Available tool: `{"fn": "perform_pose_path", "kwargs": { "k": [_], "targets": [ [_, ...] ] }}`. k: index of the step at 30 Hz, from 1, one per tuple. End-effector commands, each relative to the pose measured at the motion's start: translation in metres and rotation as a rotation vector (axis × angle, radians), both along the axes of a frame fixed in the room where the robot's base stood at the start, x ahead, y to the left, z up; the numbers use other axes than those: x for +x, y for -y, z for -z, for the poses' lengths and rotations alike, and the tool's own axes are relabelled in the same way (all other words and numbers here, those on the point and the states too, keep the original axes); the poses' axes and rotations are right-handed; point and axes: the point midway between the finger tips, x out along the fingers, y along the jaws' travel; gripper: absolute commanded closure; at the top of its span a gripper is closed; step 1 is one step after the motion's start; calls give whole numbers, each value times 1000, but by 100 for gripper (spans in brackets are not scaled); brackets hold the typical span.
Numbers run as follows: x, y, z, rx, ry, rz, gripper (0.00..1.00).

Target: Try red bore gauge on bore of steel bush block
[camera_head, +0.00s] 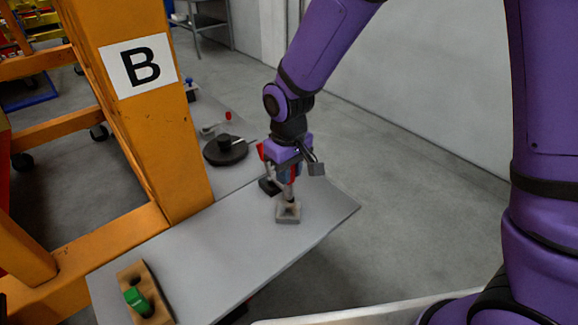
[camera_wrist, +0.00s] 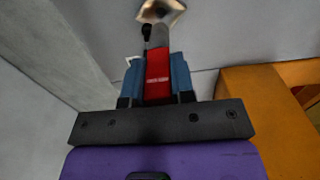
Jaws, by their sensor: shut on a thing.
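My gripper (camera_head: 287,178) is shut on the red bore gauge (camera_wrist: 158,78), with a blue finger on each side of it in the wrist view. The gauge's grey plug (camera_wrist: 159,38) points at the steel bush block (camera_head: 288,213). The block is a small grey block with a dark bore on top, on the grey table near its right end. It also shows at the top edge of the wrist view (camera_wrist: 170,6). In the head view the gauge is upright over the block, its lower end at or just above the bore. I cannot tell whether the tip is inside.
A wooden holder (camera_head: 159,302) with a green gauge (camera_head: 137,298) lies at the near left of the table (camera_head: 190,255). A small black block (camera_head: 268,187) is behind the bush block. A dark round stand (camera_head: 225,151) is farther back. An orange post (camera_head: 150,130) marked B borders the left.

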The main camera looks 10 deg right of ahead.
Motion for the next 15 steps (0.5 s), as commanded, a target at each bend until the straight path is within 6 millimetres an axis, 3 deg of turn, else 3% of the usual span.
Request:
{"fn": "perform_pose_path", "kwargs": {
  "k": [15],
  "targets": [
    [0,0,35,-1,-1,0,100]
  ]
}}
